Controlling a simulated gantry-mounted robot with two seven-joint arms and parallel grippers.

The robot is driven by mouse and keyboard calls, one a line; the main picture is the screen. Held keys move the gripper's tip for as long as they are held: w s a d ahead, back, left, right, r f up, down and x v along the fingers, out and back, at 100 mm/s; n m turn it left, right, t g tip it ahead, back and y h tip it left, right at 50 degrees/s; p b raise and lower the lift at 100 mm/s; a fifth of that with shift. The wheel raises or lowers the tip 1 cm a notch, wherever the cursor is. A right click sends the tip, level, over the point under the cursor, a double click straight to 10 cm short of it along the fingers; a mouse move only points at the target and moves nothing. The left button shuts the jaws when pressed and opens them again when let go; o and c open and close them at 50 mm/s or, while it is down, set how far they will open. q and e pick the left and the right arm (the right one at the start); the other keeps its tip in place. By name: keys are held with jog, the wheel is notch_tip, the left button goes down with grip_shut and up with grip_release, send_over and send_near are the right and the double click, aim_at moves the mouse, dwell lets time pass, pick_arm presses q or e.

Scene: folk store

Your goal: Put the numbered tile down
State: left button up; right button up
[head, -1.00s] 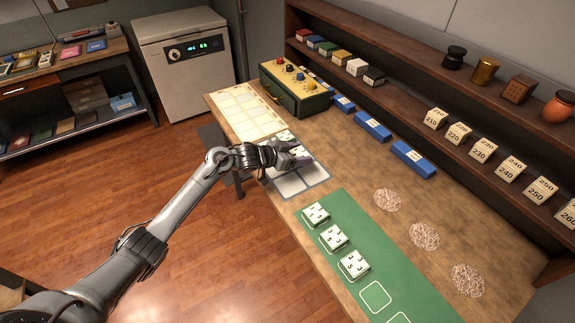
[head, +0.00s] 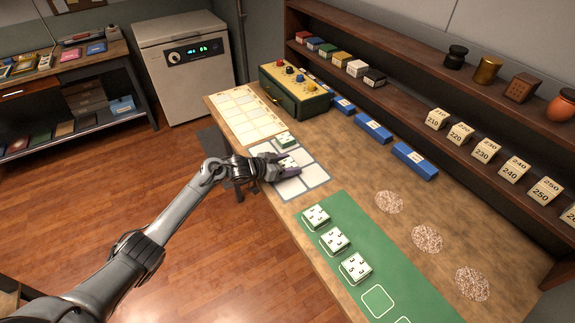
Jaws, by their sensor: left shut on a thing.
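My left gripper (head: 281,167) is shut on a numbered tile (head: 289,162), pale with dark marks, mostly hidden by the fingers. It is over the grey-edged mat with white squares (head: 325,180), low above it or touching; I cannot tell which. Another pale tile with a green edge (head: 286,140) lies just beyond the gripper, near the mat's far end. Three numbered tiles, near (head: 316,216), middle (head: 335,239) and front (head: 355,267), lie in a row on the green mat (head: 350,215). My right gripper is not in view.
A cream grid sheet (head: 240,113) lies at the table's far left end, beside a green-and-yellow control box (head: 293,92). Blue bars (head: 373,128) lie along the shelf (head: 400,95) with numbered blocks (head: 461,134). Speckled round patches (head: 426,237) lie on the right.

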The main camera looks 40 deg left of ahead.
pick_arm(q)
jog(key=o, duration=1.3)
jog(key=shift+f, duration=0.1)
jog(key=shift+c, duration=0.2)
